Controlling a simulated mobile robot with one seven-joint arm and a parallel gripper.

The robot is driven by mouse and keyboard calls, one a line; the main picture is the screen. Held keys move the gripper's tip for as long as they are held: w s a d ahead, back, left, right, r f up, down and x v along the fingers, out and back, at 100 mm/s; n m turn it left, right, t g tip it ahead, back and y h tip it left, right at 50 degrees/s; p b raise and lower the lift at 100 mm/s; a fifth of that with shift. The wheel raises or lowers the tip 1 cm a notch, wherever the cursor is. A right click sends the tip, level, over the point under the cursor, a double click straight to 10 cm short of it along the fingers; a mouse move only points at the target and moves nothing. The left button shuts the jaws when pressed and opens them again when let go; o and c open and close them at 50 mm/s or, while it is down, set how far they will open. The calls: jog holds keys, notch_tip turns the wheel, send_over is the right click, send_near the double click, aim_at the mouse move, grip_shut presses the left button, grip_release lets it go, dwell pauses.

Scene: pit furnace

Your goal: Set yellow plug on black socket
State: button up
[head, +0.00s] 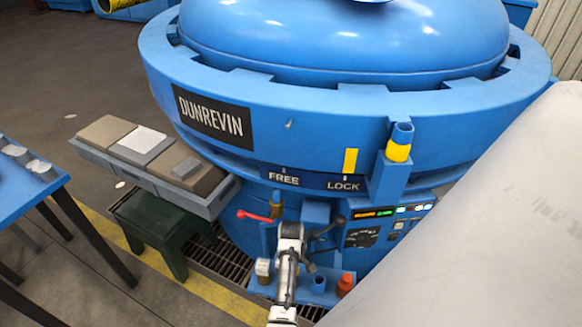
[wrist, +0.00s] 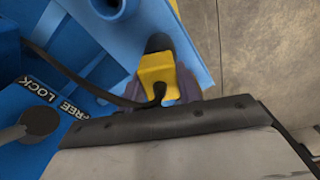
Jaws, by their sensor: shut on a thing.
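In the wrist view the yellow plug (wrist: 155,73) sits between the grey-purple fingers of my gripper (wrist: 160,94), which is shut on it. A black cable loops from the plug toward the left. A dark round piece, seemingly the black socket (wrist: 158,42), shows just beyond the plug on the blue shelf. The plug overlaps it in this view; I cannot tell whether they touch or how the plug is seated. In the head view the fingers and socket cannot be made out clearly.
The blue shelf (head: 297,291) carries several fittings, including an orange-red one (head: 345,284). A red lever (head: 254,216) is close by. The furnace (head: 300,110) rises behind. A grey knob (wrist: 40,121) lies near the FREE/LOCK label. Open floor (wrist: 265,50) lies beyond the shelf's right edge in the wrist view.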

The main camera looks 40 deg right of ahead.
jog(key=shift+f, duration=0.6)
dwell(0.7)
jog(key=o, duration=0.7)
notch_tip(320, 180, up, 6)
jog(key=p, duration=0.5)
jog(key=shift+f, duration=0.15)
jog(key=shift+r, duration=2.65)
